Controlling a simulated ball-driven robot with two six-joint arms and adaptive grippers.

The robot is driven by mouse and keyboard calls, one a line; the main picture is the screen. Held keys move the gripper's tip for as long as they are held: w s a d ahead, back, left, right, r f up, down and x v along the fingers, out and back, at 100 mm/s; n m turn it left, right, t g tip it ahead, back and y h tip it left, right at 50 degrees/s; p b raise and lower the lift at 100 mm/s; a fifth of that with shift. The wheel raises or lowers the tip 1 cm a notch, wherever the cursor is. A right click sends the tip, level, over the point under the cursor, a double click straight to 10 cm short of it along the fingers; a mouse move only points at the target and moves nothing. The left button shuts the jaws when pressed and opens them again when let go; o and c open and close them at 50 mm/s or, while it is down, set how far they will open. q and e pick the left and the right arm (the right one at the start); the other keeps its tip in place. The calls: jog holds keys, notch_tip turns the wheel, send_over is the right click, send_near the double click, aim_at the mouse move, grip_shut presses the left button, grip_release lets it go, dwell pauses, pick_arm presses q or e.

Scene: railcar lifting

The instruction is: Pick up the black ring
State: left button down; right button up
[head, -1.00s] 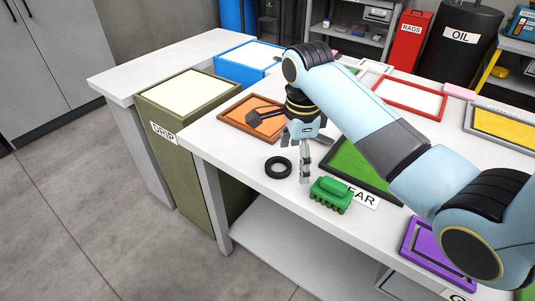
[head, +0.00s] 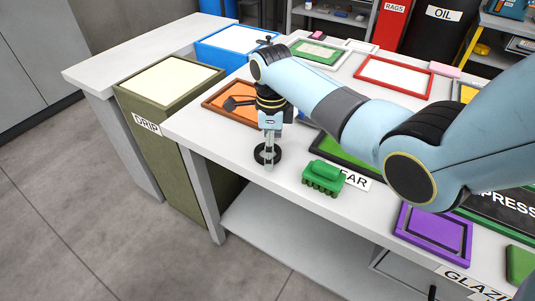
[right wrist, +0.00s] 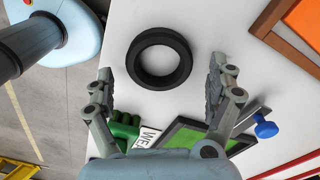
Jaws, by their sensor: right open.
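The black ring (head: 267,153) lies flat on the white table (head: 200,128) near its front-left edge. My right gripper (head: 268,163) points down at the ring in the head view and partly covers it. In the right wrist view the ring (right wrist: 159,57) lies on the table beyond the open fingertips, centred a little left of the middle between them. My right gripper (right wrist: 162,82) is open and nothing is between its fingers. I cannot tell its exact height above the table. My left gripper is not in view.
A green brush-like block (head: 323,178) stands to the right of the ring. An orange tray (head: 232,98) with a dark tool lies behind it. The olive DRIP bin (head: 155,135) stands left of the table. A purple frame (head: 433,232) lies at the front right.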

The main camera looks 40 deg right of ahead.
jog(key=shift+f, duration=0.4)
jog(key=shift+c, duration=0.5)
jog(key=c, duration=1.2)
